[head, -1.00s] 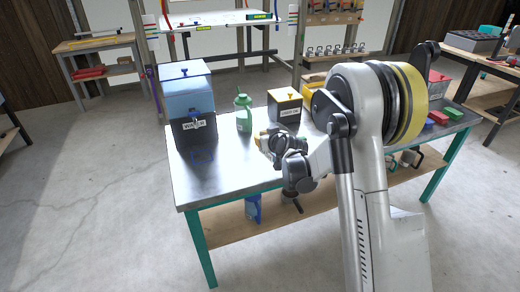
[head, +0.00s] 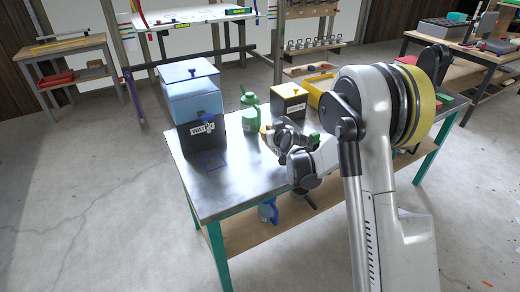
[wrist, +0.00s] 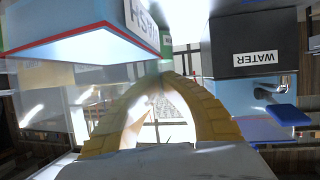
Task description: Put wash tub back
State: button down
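My gripper (wrist: 164,78) shows in the wrist view as two yellow fingers that curve together and appear to meet, with nothing clear between them. In the head view my gripper (head: 265,133) is low over the metal bench, near the green jug (head: 250,122). A nearby object with a cut-off, upside-down label (wrist: 143,22), seemingly reading WASH, fills the wrist view's upper left. It has a blue band, a red edge and a pale face. I cannot tell whether it is the wash tub. No tub is clear in the head view, where my arm hides part of the bench.
The WATER dispenser (head: 190,95) stands at the bench's left end and appears inverted in the wrist view (wrist: 250,25). A dark box with a yellow top (head: 288,98) stands behind my gripper. A blue container (head: 268,213) is on the lower shelf. Bare bench top (head: 210,200) lies front left.

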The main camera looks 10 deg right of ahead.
jog(key=a+f+b, duration=0.1)
jog(key=f, duration=0.1)
jog(key=a+f+b, duration=0.1)
jog(key=f, duration=0.1)
jog(key=a+f+b, duration=0.1)
jog(key=f, duration=0.1)
jog(key=shift+a, duration=0.15)
jog(key=shift+r, duration=0.1)
jog(key=c, duration=1.6)
grip_release()
